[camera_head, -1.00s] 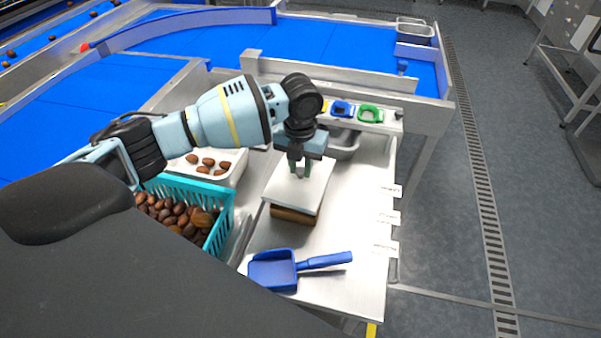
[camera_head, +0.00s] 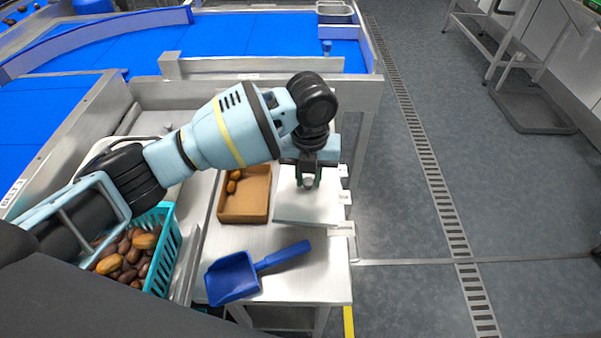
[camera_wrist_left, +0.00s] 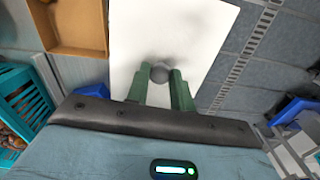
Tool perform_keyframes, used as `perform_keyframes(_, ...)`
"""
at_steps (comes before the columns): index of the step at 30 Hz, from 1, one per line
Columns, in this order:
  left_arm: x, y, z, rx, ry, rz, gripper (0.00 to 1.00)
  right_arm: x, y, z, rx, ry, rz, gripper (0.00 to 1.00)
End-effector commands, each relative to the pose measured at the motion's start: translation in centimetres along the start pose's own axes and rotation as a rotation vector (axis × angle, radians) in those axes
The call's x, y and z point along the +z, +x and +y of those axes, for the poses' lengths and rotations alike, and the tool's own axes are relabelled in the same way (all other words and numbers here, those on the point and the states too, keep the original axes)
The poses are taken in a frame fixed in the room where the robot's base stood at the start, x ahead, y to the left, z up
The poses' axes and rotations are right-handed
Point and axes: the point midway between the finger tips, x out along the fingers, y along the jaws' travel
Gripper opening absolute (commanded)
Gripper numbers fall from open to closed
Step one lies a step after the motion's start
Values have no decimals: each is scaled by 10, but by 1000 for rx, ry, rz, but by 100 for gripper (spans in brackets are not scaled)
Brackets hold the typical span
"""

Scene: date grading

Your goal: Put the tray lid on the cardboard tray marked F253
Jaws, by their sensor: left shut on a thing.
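The cardboard tray (camera_head: 243,217) stands open on the steel table, with a few brown dates in its far left part. Its marking cannot be read. It also shows at the top left of the left wrist view (camera_wrist_left: 75,48). The white, flat tray lid (camera_head: 300,211) is to the right of the tray, not over it. My left gripper (camera_head: 308,181) is shut on the lid's round grey knob (camera_wrist_left: 160,72). Whether the lid touches the table is hard to tell. My right gripper is not in view.
A blue scoop (camera_head: 233,278) lies on the table in front of the tray. A teal basket (camera_head: 168,250) of dates stands at the left. White labels (camera_head: 342,229) line the table's right edge. Floor is open to the right.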

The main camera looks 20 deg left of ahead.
Motion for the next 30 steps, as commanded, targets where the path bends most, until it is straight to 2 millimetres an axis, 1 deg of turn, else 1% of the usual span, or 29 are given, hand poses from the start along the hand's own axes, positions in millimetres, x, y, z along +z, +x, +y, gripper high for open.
perform_keyframes(2, 1, -1, 2, 1, -2, 0, 0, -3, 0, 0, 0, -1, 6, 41)
perform_keyframes(5, 6, -4, 16, 3, -12, 1, 0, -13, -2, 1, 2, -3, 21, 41)
perform_keyframes(8, 14, -8, 42, 4, -28, 3, 0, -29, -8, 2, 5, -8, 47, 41)
perform_keyframes(12, 25, -16, 88, 3, -51, 3, 0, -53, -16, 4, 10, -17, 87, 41)
perform_keyframes(15, 30, -21, 117, 2, -65, -1, 0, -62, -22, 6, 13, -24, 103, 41)
perform_keyframes(18, 33, -24, 139, 0, -74, -4, 0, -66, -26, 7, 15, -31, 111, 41)
perform_keyframes(21, 35, -24, 152, 0, -79, -7, 0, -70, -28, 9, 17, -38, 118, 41)
perform_keyframes(23, 35, -23, 156, 0, -80, -6, 0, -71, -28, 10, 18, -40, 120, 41)
perform_keyframes(30, 34, -19, 158, 1, -80, 0, 0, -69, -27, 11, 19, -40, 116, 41)
